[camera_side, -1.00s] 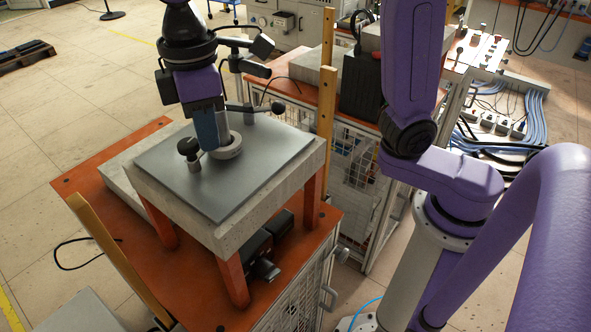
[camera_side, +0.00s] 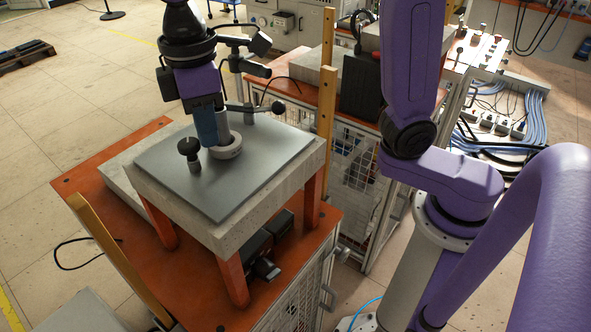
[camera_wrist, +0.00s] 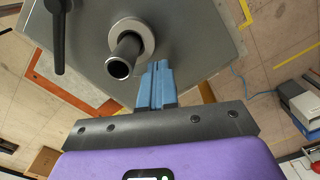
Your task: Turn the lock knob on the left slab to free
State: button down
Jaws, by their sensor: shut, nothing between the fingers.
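The slab (camera_side: 228,232) is a pale stone-like block on orange legs, topped by a grey metal plate (camera_side: 240,170). A black round knob on a short post (camera_side: 189,150) stands at the plate's left front. A black lever (camera_side: 245,107) stands at its back. A black lever handle (camera_wrist: 57,35) shows at the wrist view's upper left; I cannot tell which of the two it is. A pale ring with an upright tube (camera_side: 226,150) sits near the middle. My gripper (camera_side: 209,145) has blue fingers, shut and empty, beside the tube. In the wrist view the fingers (camera_wrist: 155,68) are apart from the lever.
An orange bench top (camera_side: 185,275) carries the slab, with dark boxes (camera_side: 262,252) underneath. Wooden posts (camera_side: 328,80) rise at the bench edges. A second bench with a black box (camera_side: 361,85) stands behind at right. The plate's right front is clear.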

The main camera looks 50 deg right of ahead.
jog(key=shift+w+r, duration=0.1)
jog(key=shift+w, duration=0.35)
jog(key=shift+d, duration=0.2)
jog(key=shift+s+d, duration=0.1)
jog(key=shift+d, duration=0.2)
notch_tip(320, 180, up, 6)
jog(key=shift+f, duration=0.1)
dwell(0.3)
jog(key=shift+s, duration=0.1)
jog(key=s+d+f+g, duration=0.1)
jog(key=s+d+f, duration=0.1)
jog(key=s, duration=0.1)
jog(key=s+d+f+n+g+h, duration=0.1)
jog(key=s+d+f, duration=0.1)
jog(key=s+f, duration=0.1)
jog(key=s+d+f, duration=0.2)
jog(key=s, duration=0.2)
jog(key=shift+s+f+n+g+h, duration=0.15)
jog(key=shift+f+n+g+h, duration=0.15)
jog(key=shift+f+n+g, duration=0.1)
jog(key=s+d+f+t+y, duration=0.1)
jog(key=s+d+f, duration=0.3)
jog(key=d, duration=0.2)
jog(key=s+d+f+m+t+y, duration=0.1)
jog(key=s+d+f+t, duration=0.1)
jog(key=s+d+f, duration=0.2)
jog(key=shift+s+d, duration=0.35)
jog(key=shift+d, duration=1.3)
